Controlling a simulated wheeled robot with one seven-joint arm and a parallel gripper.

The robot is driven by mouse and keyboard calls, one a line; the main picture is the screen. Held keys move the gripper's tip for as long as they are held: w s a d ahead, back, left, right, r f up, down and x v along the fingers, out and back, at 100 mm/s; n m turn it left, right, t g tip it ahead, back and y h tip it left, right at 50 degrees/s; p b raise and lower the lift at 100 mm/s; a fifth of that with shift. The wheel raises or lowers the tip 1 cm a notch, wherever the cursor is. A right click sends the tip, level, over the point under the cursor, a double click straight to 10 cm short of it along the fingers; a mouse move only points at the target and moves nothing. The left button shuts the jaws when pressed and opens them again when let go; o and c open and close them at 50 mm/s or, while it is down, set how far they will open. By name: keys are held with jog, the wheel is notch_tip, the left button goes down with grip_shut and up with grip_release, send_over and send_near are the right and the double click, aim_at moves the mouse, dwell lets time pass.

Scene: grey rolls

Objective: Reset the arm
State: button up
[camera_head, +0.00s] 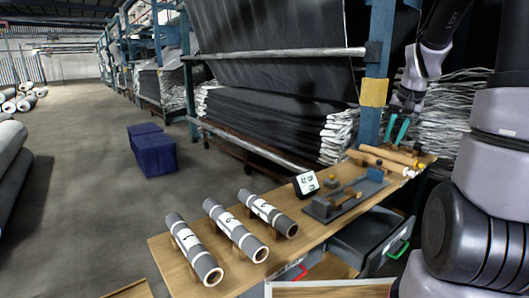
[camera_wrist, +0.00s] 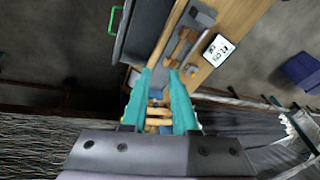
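My gripper (camera_head: 397,132) hangs above the back right end of the wooden table (camera_head: 165,262) in the head view. Its two teal fingers point down. In the wrist view my gripper (camera_wrist: 160,72) has a clear gap between its fingertips, so it is open, and nothing is held there. Wooden rods (camera_head: 385,160) lie on the table below it; they also show between the fingers in the wrist view (camera_wrist: 158,118). The fingers look apart from them.
Three grey rolls (camera_head: 233,228) lie on wooden supports at the table's front left. A small display (camera_head: 306,183) and a grey fixture (camera_head: 340,202) stand mid-table. A drawer (camera_head: 372,235) is open at the right. Blue boxes (camera_head: 154,155) stand on the floor; shelving rises behind.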

jog(key=s+a+r+n+t+y, duration=0.1)
jog(key=s+a+r, duration=0.5)
jog(key=s, duration=0.3)
jog(key=s+a+r+n+t+y, duration=0.1)
jog(key=s+a+r+t, duration=0.1)
jog(key=s+a+r, duration=0.5)
jog(key=s, duration=0.3)
jog(key=shift+s+a+r+n, duration=0.2)
jog(key=shift+s+a+n, duration=0.1)
jog(key=shift+a, duration=0.1)
